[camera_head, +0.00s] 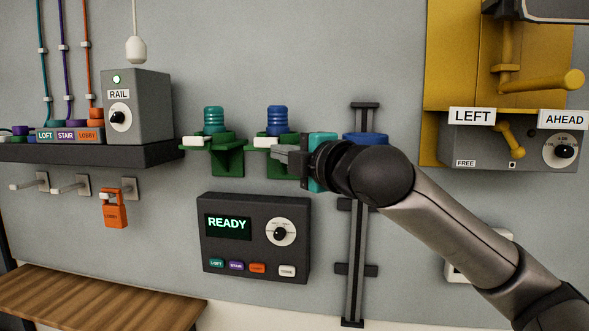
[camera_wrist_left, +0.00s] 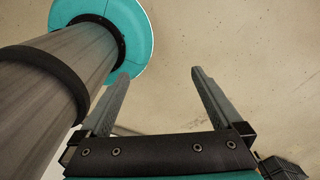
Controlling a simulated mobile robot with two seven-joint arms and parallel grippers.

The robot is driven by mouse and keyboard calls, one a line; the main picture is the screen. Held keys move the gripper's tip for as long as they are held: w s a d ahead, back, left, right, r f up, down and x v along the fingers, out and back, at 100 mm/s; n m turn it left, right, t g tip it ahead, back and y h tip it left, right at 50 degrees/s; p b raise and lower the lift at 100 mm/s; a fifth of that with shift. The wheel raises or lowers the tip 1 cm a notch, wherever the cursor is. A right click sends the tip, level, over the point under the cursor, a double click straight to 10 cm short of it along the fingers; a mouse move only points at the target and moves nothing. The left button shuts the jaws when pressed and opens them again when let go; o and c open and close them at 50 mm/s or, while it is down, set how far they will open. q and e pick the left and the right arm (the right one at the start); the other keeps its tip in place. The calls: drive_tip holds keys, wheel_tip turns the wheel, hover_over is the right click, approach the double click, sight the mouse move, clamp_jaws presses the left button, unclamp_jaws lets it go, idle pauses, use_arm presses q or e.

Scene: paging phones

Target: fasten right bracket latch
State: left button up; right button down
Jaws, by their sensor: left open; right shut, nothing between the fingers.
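The right green bracket (camera_head: 279,171) is on the grey wall and holds a ribbed blue cylinder (camera_head: 277,120) upright. A small white tab (camera_head: 257,141), perhaps its latch, shows at the bracket's left side. My right gripper (camera_head: 281,154) is shut and empty in front of this bracket, its fingers pointing left and covering part of it. I cannot tell whether the fingers touch the tab or whether the latch is fastened. My left gripper (camera_wrist_left: 160,76) is open and empty in the left wrist view; it is not in the head view.
A similar left green bracket (camera_head: 228,163) holds a teal cylinder (camera_head: 213,119). Below is a dark panel (camera_head: 255,243) reading READY. A dark shelf (camera_head: 90,152) with a RAIL box (camera_head: 150,90) is at left. A vertical rail (camera_head: 355,250) stands behind my right arm. A yellow panel (camera_head: 455,60) is at right.

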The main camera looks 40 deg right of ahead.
use_arm(q)
drive_tip(key=f, duration=0.1)
drive_tip(key=w+f+b, duration=0.1)
drive_tip(key=d+f+b, duration=0.1)
drive_tip(key=shift+w, duration=0.15)
use_arm(e)
drive_tip(key=s, duration=0.2)
drive_tip(key=s+a, duration=0.1)
drive_tip(key=s, duration=0.1)
drive_tip(key=shift+s+r, duration=0.2)
drive_tip(key=shift+s, duration=0.1)
